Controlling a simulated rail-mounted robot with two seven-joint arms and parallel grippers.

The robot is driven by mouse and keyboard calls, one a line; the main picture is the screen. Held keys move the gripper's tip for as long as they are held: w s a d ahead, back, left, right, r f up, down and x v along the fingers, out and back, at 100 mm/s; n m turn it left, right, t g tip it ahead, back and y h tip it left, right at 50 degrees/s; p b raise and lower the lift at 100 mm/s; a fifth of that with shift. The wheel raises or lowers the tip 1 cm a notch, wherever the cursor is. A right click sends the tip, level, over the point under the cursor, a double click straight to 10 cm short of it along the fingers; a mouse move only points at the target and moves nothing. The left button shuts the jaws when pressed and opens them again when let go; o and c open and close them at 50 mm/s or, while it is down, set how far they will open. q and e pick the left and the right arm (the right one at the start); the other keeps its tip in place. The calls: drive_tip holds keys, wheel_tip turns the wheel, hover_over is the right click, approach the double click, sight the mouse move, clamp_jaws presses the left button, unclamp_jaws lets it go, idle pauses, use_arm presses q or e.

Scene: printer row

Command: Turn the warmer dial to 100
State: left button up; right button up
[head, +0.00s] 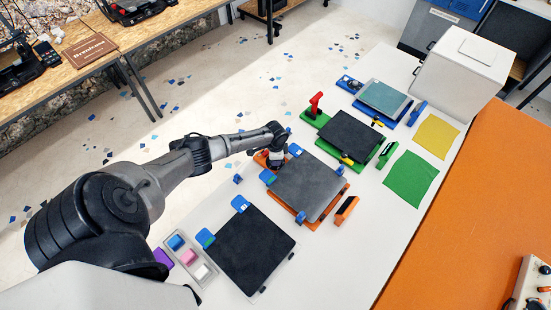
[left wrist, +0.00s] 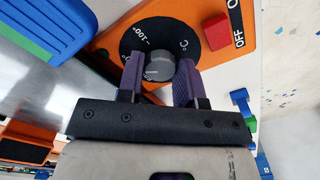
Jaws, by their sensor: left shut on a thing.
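The warmer dial is a grey knob (left wrist: 158,66) on a black disc (left wrist: 135,38) marked "100" and "°C", set in an orange panel (left wrist: 205,10). My left gripper (left wrist: 160,77) has its two purple fingers on either side of the knob and is shut on it. In the head view my left gripper (head: 276,158) reaches down to the left end of the orange warmer (head: 309,222); the dial is hidden there by my arm. A red switch (left wrist: 215,32) marked "OFF" sits beside the disc. My right gripper is in neither view.
A dark grey plate (head: 309,183) lies on the orange warmer. A black plate (head: 248,250) with blue clips stands in front, and a green station (head: 308,115) with a red lever (head: 315,104) behind. A tray of coloured blocks (head: 187,248) lies near my left arm.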

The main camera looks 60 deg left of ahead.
use_arm(q)
drive_tip(key=m+b, duration=0.1)
drive_tip(key=m, duration=0.4)
drive_tip(key=shift+m, duration=0.4)
drive_tip(key=m+b, duration=0.2)
drive_tip(key=m, duration=0.3)
drive_tip(key=shift+m, duration=0.3)
drive_tip(key=shift+m, duration=0.3)
drive_tip(key=o, duration=0.9)
drive_tip(key=shift+r, duration=0.6)
wheel_tip(320, 180, up, 13)
drive_tip(key=shift+f+p, duration=0.15)
drive_tip(key=shift+p, duration=0.35)
